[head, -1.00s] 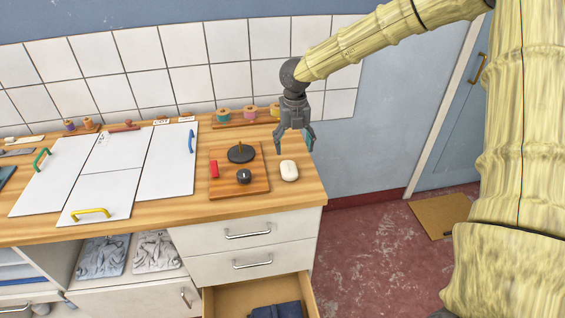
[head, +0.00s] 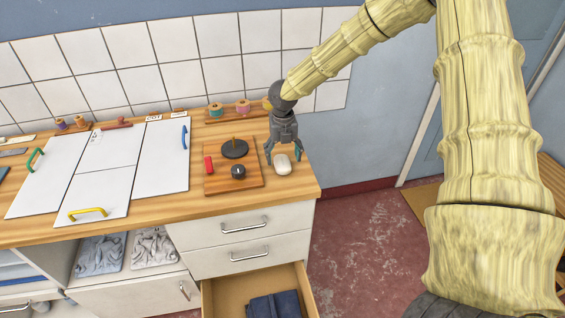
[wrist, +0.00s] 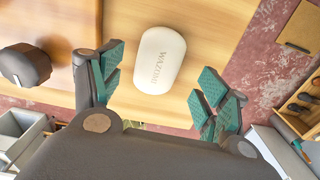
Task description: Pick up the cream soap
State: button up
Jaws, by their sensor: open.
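The cream soap (head: 282,165) is a pale rounded bar near the right end of the wooden counter, just right of the brown wooden board. In the wrist view the soap (wrist: 160,59) shows stamped lettering and lies ahead of and between the fingertips. My gripper (head: 284,153) is open and empty, with its fingers pointing down above the soap. In the wrist view my gripper (wrist: 158,80) shows teal pads on both sides, apart from the soap.
The wooden board (head: 224,185) holds a black disc (head: 234,149), a dark knob (head: 238,171) and a red block (head: 208,163). Spools stand along the wall behind. The counter's right edge is close to the soap. Below, an open drawer (head: 236,293) holds dark blue cloth (head: 274,308).

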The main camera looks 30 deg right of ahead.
aim_at(283, 161)
jog(key=shift+w+f+p, duration=0.1)
jog(key=shift+f+p, duration=0.4)
jog(key=shift+f, duration=1.1)
jog(key=shift+a, duration=0.1)
jog(key=c, duration=1.1)
